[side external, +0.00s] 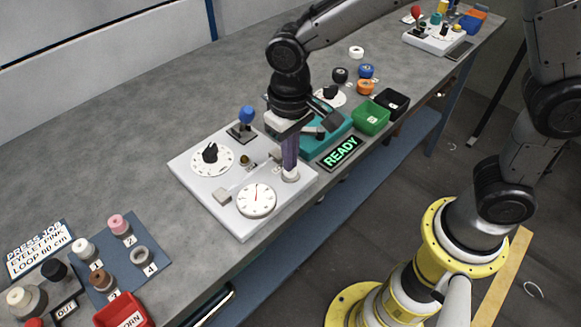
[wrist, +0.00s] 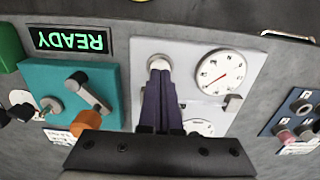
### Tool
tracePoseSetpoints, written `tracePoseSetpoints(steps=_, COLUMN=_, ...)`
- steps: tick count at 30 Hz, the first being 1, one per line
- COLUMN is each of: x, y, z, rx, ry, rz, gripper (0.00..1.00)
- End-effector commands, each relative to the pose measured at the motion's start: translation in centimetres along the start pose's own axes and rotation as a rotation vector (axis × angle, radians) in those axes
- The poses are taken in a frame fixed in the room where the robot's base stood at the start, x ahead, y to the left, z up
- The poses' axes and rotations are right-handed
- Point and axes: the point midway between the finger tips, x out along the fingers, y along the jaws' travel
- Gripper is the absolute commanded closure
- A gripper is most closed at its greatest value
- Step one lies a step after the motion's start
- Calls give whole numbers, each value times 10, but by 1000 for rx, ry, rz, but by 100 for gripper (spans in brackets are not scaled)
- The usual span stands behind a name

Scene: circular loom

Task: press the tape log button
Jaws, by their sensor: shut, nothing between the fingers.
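A white panel (side external: 205,188) lies on the grey bench; it also shows in the wrist view (wrist: 205,48). A round pale button (side external: 290,175) stands near its right corner, and in the wrist view the button (wrist: 158,62) shows beyond my fingertips. No label on it is readable, so I cannot confirm it as the tape log button. My gripper (side external: 290,166) is shut and empty, with its purple fingers pointing down at the button. The tips look at or just over its top; contact cannot be told. In the wrist view my gripper (wrist: 158,76) overlaps the button's near edge.
The panel also carries a gauge (side external: 257,200), a dial with a black knob (side external: 211,154) and a blue-topped lever (side external: 246,116). A teal box (side external: 325,137) and a lit READY sign (side external: 340,152) stand close on the right. A green bin (side external: 371,118) lies beyond.

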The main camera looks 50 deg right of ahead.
Motion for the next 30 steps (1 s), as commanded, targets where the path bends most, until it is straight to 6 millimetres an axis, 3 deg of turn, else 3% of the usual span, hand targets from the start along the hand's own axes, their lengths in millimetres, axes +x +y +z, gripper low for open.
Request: tracePoseSetpoints(steps=30, x=10, y=0, z=0, rx=0, ry=-1, rz=1, gripper=100)
